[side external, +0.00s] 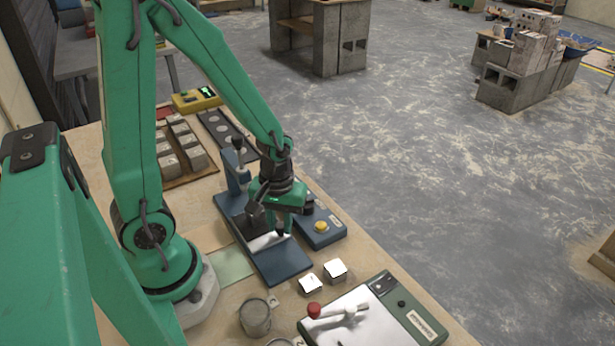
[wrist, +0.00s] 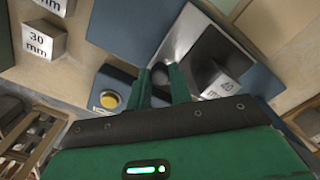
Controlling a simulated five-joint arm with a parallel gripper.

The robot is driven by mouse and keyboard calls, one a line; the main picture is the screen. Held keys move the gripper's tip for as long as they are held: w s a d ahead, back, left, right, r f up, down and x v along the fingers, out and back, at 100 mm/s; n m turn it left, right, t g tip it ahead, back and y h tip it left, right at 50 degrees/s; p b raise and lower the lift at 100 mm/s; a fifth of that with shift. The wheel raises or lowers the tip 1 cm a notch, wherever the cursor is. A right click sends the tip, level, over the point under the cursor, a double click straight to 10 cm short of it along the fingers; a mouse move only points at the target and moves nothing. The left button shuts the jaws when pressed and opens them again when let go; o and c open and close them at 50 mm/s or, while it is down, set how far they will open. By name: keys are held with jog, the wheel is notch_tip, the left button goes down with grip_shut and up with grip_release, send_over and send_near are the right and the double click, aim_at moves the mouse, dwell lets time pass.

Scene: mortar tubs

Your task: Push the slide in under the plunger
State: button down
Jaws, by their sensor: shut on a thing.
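The silver slide (side external: 264,242) lies on the blue base plate (side external: 285,264) of the press; its bright face also shows in the wrist view (wrist: 188,32). My gripper (side external: 281,230) points down at the slide. In the wrist view its fingers (wrist: 161,78) are shut on a small dark knob between them, beside the slide's face. A block marked 40 (wrist: 217,84) sits by the slide, partly hidden by my gripper. The press column (side external: 237,178) stands at the plate's far end with a black knob on top. The plunger tip cannot be made out behind my gripper.
A blue box with a yellow button (side external: 321,226) stands right of the press. Two metal blocks (side external: 335,270) lie near the plate's front end. A tray of blocks (side external: 168,181) lies behind left.

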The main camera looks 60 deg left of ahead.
jog(key=shift+a, duration=0.65)
jog(key=c, duration=1.3)
grip_release()
jog(key=shift+o, duration=0.2)
jog(key=shift+r, duration=0.2)
notch_tip(320, 180, up, 8)
jog(key=shift+f, duration=0.25)
